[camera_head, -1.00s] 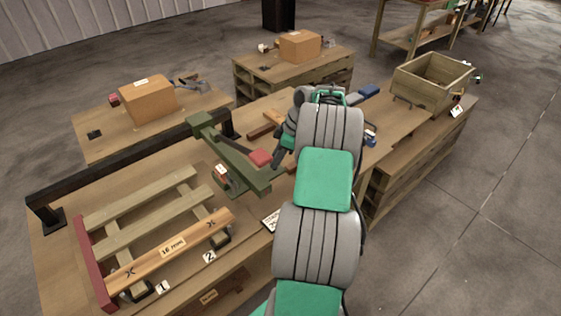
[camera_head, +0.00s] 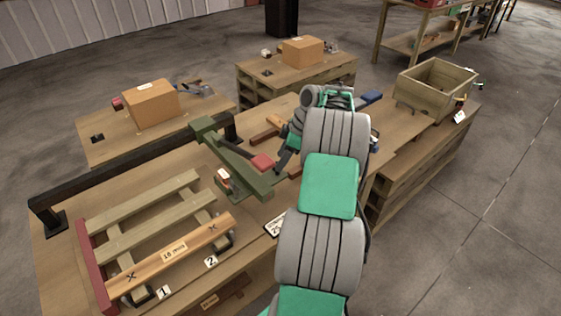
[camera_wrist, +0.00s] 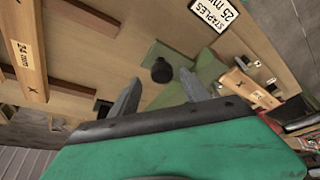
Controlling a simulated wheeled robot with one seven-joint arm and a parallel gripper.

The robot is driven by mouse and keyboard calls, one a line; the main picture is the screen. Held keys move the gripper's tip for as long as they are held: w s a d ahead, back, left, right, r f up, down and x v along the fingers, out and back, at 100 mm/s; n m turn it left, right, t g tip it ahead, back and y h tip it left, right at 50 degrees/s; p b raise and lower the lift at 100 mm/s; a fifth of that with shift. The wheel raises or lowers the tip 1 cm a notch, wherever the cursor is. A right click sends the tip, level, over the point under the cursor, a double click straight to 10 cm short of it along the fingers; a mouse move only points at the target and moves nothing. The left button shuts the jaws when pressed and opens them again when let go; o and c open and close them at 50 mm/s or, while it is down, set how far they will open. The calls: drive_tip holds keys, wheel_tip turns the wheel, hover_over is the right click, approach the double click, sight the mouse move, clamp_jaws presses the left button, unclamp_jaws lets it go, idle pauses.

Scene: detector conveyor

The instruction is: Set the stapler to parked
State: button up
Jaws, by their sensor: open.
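The stapler (camera_head: 236,160) looks to be the long green device lying across the workbench in the head view, with a dark lever ending in a red grip (camera_head: 262,163). Its exact setting cannot be read. My gripper (camera_head: 284,154) is just right of the red grip, partly hidden by my arm. In the wrist view my open gripper (camera_wrist: 160,92) has its two grey fingers apart with nothing held between them. A black round knob (camera_wrist: 161,70) and a green part (camera_wrist: 206,70), perhaps of the stapler, lie beyond the fingertips. Contact cannot be told.
A wooden frame with a red end piece (camera_head: 95,262) lies at the bench's left, below a black rail (camera_head: 130,170). A staples label (camera_wrist: 213,14) shows in the wrist view. A wooden crate (camera_head: 428,98) stands at right. Cardboard boxes (camera_head: 151,103) stand on benches behind.

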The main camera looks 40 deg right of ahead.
drive_tip(key=v, duration=0.6)
drive_tip(key=shift+s+f, duration=0.1)
